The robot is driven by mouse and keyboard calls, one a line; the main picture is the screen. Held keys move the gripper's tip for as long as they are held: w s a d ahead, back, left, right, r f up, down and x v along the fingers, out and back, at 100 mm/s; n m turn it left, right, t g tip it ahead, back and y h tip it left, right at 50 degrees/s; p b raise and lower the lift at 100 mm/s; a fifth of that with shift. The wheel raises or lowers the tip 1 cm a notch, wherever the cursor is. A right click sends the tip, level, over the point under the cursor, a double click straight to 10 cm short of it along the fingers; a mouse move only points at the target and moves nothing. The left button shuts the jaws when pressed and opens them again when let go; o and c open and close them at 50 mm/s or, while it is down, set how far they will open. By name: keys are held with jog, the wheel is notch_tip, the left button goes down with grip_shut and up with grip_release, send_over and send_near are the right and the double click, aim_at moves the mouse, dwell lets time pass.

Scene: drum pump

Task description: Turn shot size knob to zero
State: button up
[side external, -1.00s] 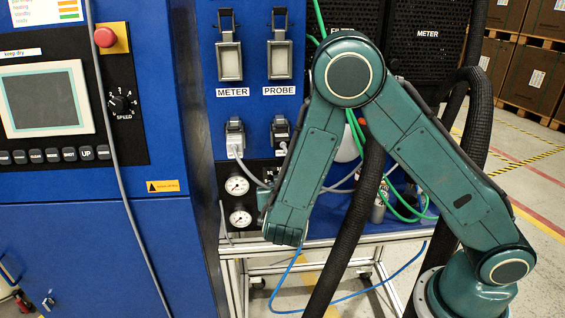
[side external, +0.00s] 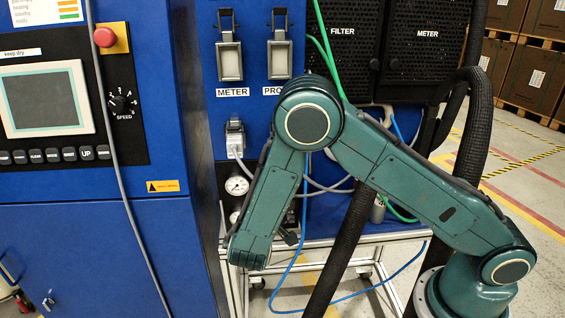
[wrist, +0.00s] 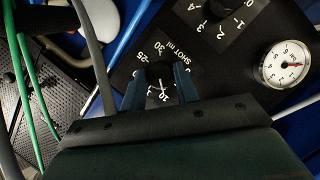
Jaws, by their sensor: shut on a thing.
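The shot size knob (wrist: 160,74) is a dark knob on the black panel in the wrist view, beside the white "SHOT ml" lettering (wrist: 184,42). White scale numbers surround it, some partly covered by my fingers. My gripper (wrist: 160,84) has one finger on each side of the knob and is shut on it. The knob's pointer is too small and shaded to read.
A second knob (wrist: 219,8) with a numbered scale and a round gauge (wrist: 285,62) are close by on the panel. A grey cable (wrist: 94,50) and green hoses (wrist: 28,90) pass left of my gripper.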

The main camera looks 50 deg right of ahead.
jog(key=shift+n+h, duration=0.5)
jog(key=shift+n, duration=0.4)
jog(key=o, duration=0.9)
jog(key=shift+o, duration=0.2)
jog(key=shift+m, duration=0.3)
